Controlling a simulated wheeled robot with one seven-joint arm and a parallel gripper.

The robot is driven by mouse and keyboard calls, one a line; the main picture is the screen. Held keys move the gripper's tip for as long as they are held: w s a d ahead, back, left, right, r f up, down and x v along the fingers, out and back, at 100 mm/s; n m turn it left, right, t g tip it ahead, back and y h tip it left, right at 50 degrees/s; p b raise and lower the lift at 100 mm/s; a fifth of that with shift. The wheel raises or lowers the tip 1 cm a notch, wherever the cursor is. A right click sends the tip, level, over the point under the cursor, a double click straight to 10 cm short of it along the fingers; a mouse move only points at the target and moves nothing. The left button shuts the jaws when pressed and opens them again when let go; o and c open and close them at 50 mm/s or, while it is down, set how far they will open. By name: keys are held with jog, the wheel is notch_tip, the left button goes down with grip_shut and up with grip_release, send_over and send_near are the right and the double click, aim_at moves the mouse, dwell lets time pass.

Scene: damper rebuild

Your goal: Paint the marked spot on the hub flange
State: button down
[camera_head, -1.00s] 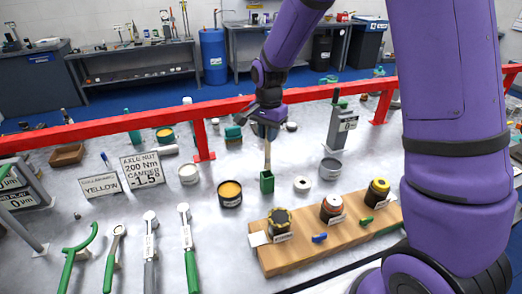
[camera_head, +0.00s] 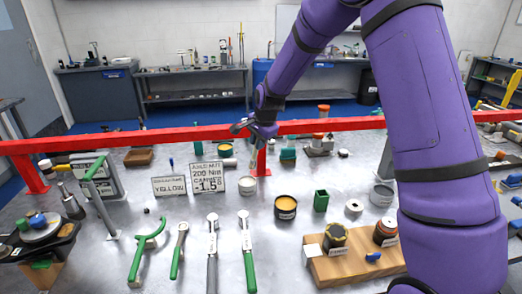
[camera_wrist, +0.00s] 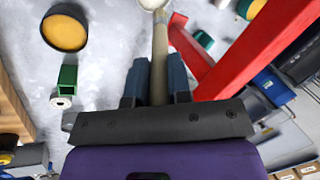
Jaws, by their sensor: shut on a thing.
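My gripper (camera_head: 262,128) is shut on a paintbrush (camera_head: 254,158) with a pale handle, which points down above the table. In the wrist view the brush handle (camera_wrist: 160,55) runs up from between the fingers, and its far end overlaps a white round pot at the top edge; contact cannot be told. That white pot (camera_head: 247,186) stands below the brush in the head view. A tin of yellow-orange paint (camera_head: 286,207) stands to its right. A sign reads YELLOW (camera_head: 169,187). A round grey flange-like part (camera_head: 40,232) sits at the far left; no marked spot can be made out.
An empty green holder (camera_head: 321,201) and a white ring (camera_head: 354,207) stand to the right. A wooden board (camera_head: 350,262) holds labelled tins. A red rail (camera_head: 190,135) crosses behind the brush.

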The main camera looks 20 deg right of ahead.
notch_tip(320, 180, down, 6)
jog(key=a, duration=0.1)
jog(key=shift+w+a, duration=0.35)
jog(key=shift+w, duration=0.1)
jog(key=shift+f, duration=0.6)
dwell(2.4)
notch_tip(320, 180, up, 7)
dwell(1.0)
dwell(0.6)
